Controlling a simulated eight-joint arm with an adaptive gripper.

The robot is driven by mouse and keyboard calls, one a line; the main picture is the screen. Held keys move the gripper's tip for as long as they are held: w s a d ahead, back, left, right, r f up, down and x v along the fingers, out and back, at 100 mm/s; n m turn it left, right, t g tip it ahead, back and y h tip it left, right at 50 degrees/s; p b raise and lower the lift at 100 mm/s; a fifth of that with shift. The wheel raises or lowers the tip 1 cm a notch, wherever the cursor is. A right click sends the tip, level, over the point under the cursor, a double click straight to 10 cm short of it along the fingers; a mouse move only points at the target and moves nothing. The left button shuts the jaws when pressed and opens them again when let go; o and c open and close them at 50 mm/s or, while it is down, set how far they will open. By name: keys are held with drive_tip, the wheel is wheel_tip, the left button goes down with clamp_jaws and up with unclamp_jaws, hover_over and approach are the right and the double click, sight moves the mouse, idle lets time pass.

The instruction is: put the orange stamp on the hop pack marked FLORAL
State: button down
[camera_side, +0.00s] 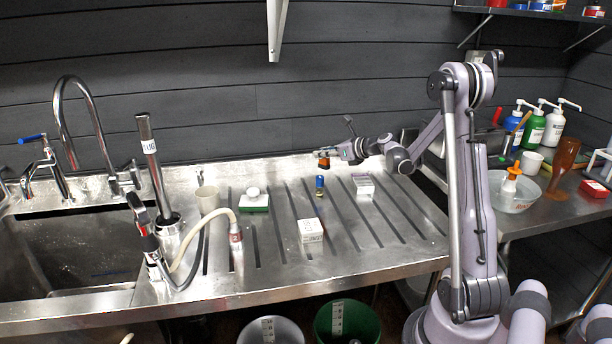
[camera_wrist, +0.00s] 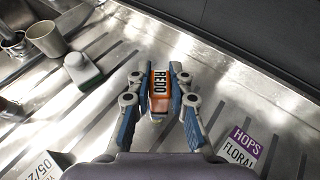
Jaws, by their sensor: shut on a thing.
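My gripper (camera_wrist: 158,86) is shut on an orange stamp (camera_wrist: 160,77) with a dark label reading REDO. In the side view, my gripper (camera_side: 343,153) holds the stamp (camera_side: 323,162) above the back part of the steel drainboard. The hop pack marked FLORAL (camera_wrist: 239,147), white with a purple HOPS band, lies at the lower right of the wrist view, partly cut off and apart from the stamp. In the side view, the white pack (camera_side: 363,185) to the right and below my gripper appears to be this one; its print is too small to read.
A small blue cylinder (camera_side: 319,186) stands below my gripper. A green-and-white block (camera_side: 255,204) and a beige cup (camera_side: 207,200) stand left. Drainboard around the packs is clear.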

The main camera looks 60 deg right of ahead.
drive_tip(key=s+d+m+g+h, duration=0.1)
drive_tip(key=s+d+m+h, duration=0.35)
drive_tip(key=d, duration=0.35)
drive_tip(key=m+g+h, duration=0.3)
hover_over(362, 180)
drive_tip(key=shift+d+f, duration=0.2)
drive_tip(key=shift+f, duration=3.5)
drive_tip(key=shift+f, duration=0.1)
drive_tip(key=c, duration=1.2)
unclamp_jaws()
